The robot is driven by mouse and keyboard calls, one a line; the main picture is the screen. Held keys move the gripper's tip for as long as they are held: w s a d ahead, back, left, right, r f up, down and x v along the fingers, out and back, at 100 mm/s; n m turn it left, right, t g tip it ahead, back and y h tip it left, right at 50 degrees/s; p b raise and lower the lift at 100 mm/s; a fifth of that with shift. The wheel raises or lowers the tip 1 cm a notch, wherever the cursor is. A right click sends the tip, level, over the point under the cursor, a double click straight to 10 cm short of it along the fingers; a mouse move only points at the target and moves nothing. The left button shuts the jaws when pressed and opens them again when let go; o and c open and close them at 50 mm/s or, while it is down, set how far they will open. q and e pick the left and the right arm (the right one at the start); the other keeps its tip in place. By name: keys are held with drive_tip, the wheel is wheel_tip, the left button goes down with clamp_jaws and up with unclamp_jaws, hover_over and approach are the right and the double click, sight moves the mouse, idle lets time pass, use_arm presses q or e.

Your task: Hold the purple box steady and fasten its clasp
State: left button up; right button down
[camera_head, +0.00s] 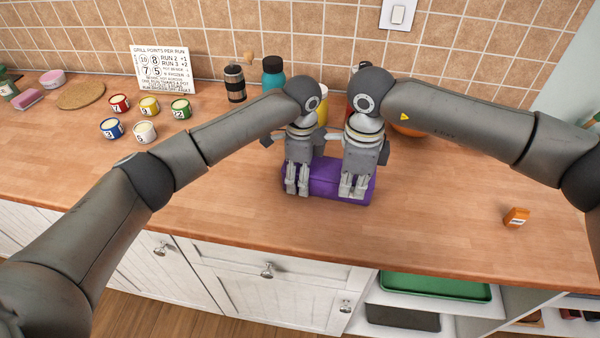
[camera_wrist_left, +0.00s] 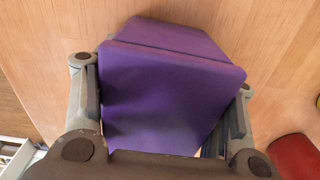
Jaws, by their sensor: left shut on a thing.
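The purple box (camera_head: 325,183) lies on the wooden counter near its front edge. My left gripper (camera_head: 297,190) is at the box's left end, pointing down. In the left wrist view the purple box (camera_wrist_left: 165,90) fills the space between the fingers of my left gripper (camera_wrist_left: 165,100), which is shut on it. My right gripper (camera_head: 353,192) is at the box's right part, close beside the left one, with its fingers down in front of or over the box. Whether its fingers are shut cannot be made out. The clasp is not visible; the grippers cover much of the box.
Several numbered cups (camera_head: 145,131) and a white sign (camera_head: 163,69) stand at the back left. A dark jar (camera_head: 235,83) and a teal bottle (camera_head: 273,74) stand behind the arms. The counter on both sides of the box is clear.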

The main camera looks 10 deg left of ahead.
use_arm(q)
drive_tip(key=shift+a+f, duration=0.2)
drive_tip(key=shift+f, duration=0.05)
use_arm(e)
drive_tip(key=shift+s+r, duration=0.3)
drive_tip(key=shift+r, duration=0.65)
drive_tip(key=shift+s+r, duration=0.3)
drive_tip(key=shift+r, duration=0.6)
use_arm(q)
drive_tip(key=o, duration=1.3)
drive_tip(key=shift+w, duration=0.25)
drive_tip(key=shift+o, duration=0.2)
use_arm(e)
drive_tip(key=shift+w+f, duration=0.1)
drive_tip(key=shift+w, duration=0.1)
use_arm(q)
drive_tip(key=shift+r, duration=0.1)
drive_tip(key=shift+s+r, duration=0.1)
drive_tip(key=shift+r, duration=0.05)
wheel_tip(320, 180, up, 12)
drive_tip(key=shift+f, duration=0.2)
